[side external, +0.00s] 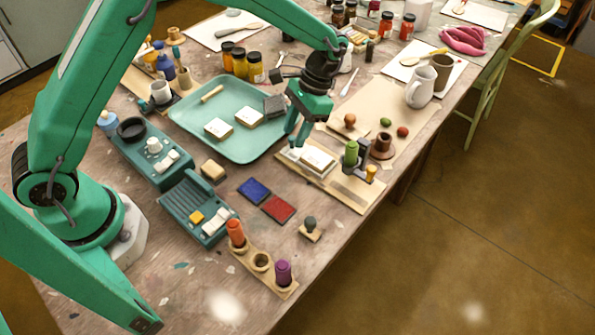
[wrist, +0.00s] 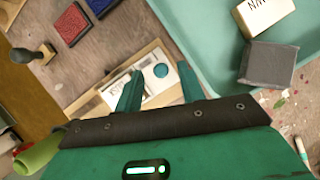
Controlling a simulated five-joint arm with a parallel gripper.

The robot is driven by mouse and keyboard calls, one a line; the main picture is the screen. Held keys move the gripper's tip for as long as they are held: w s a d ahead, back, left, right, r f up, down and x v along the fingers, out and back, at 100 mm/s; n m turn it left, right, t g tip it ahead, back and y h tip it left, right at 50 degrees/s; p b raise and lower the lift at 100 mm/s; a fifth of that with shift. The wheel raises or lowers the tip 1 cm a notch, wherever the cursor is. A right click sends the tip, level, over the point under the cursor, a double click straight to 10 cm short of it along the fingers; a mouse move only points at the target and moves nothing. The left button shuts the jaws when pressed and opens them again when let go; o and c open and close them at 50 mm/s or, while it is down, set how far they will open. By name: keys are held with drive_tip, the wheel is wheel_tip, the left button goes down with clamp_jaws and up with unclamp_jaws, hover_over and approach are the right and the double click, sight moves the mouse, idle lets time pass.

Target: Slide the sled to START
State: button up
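A pale wooden track board (side external: 352,190) lies near the table's right edge, and it also shows in the wrist view (wrist: 88,100). A white-topped block (side external: 318,158), which looks like the sled, sits on it. In the wrist view the white piece (wrist: 149,86) has dark letters and a round teal spot, partly covered by a finger. My gripper (side external: 297,146) is over the board's far-left end, pointing down. In the wrist view my gripper (wrist: 157,74) has its fingers apart around the teal spot. Contact cannot be told. I cannot read a START mark.
Blue (side external: 253,189) and red (side external: 279,208) pads and a stamp (side external: 311,228) lie in front.

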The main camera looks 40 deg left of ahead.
sight(310, 154)
drive_tip(key=shift+s+f, duration=0.1)
drive_tip(key=shift+f, duration=0.1)
clamp_jaws()
drive_tip(key=shift+y, duration=0.3)
drive_tip(key=shift+d, duration=2.9)
unclamp_jaws()
drive_tip(key=shift+r, duration=0.15)
